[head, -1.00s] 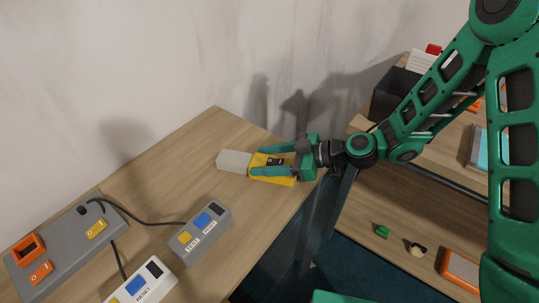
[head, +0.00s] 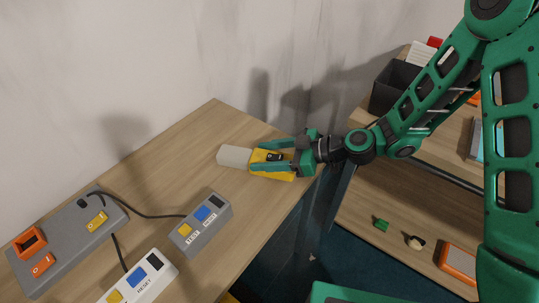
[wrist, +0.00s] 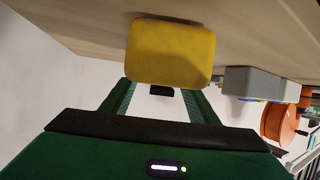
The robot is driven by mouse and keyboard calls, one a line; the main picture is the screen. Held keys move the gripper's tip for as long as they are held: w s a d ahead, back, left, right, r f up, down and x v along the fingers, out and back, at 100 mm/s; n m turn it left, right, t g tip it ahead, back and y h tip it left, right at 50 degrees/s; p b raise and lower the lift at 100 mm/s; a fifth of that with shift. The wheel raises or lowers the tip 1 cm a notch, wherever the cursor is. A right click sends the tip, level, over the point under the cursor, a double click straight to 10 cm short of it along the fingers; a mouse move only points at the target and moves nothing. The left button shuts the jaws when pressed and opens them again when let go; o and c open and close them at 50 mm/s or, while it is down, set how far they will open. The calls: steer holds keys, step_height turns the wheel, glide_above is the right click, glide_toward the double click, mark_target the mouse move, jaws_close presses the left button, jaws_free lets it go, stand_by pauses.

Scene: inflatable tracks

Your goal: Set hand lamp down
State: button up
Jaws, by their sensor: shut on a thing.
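The hand lamp has a yellow body (head: 272,175) and a pale grey-white block-shaped head (head: 234,156). It lies at the right part of the wooden table (head: 150,160), near its right edge. My gripper (head: 258,157) reaches in from the right, with one green finger on each side of the yellow body, shut on it. In the wrist view the yellow body (wrist: 171,52) fills the middle beyond the fingers (wrist: 160,100) and hides the pale head. The lamp appears on or very close to the tabletop; exact contact is hard to tell.
A grey button box (head: 200,224), a white button box (head: 140,281) and a grey panel with orange parts (head: 70,240) lie at the left and front, joined by black cables. A wall stands behind. Right of the table is a gap, then a shelf (head: 390,205).

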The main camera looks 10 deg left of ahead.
steer(key=shift+f, duration=0.15)
steer(key=o, duration=1.5)
steer(key=shift+o, duration=0.2)
steer(key=shift+f, duration=0.1)
steer(key=shift+d, duration=0.1)
steer(key=v, duration=1)
steer(key=shift+d, duration=0.35)
